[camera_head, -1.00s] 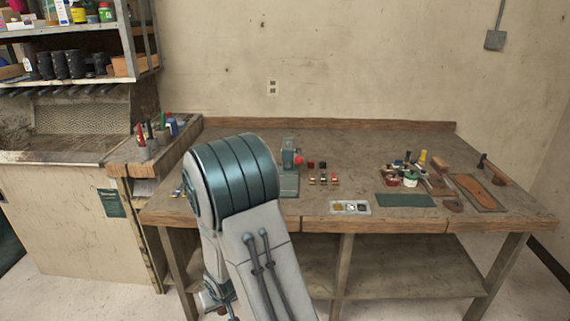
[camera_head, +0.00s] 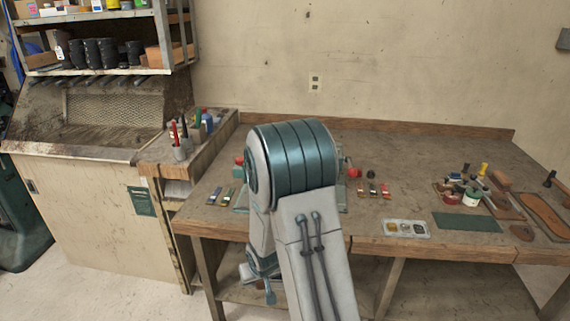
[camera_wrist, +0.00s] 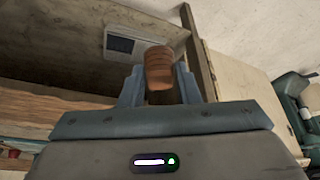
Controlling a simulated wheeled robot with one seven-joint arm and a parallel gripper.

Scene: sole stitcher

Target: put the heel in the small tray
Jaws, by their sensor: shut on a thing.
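My gripper (camera_wrist: 160,88) is shut on the heel (camera_wrist: 158,68), a brown, layered block held between its two grey-blue fingers in the wrist view. In the head view my arm fills the middle front, and the gripper and heel are hidden behind or below it. A small light tray (camera_head: 407,229) with several compartments lies at the front edge of the workbench, right of my arm. Small things sit in its compartments, too small to tell.
The wooden workbench (camera_head: 300,140) holds a green mat (camera_head: 468,222), small coloured pieces (camera_head: 373,190), a cluster of pots and tools (camera_head: 470,190) and a brown sole (camera_head: 545,212). A side cabinet and shelf stand at the left. Bare floor shows at lower left.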

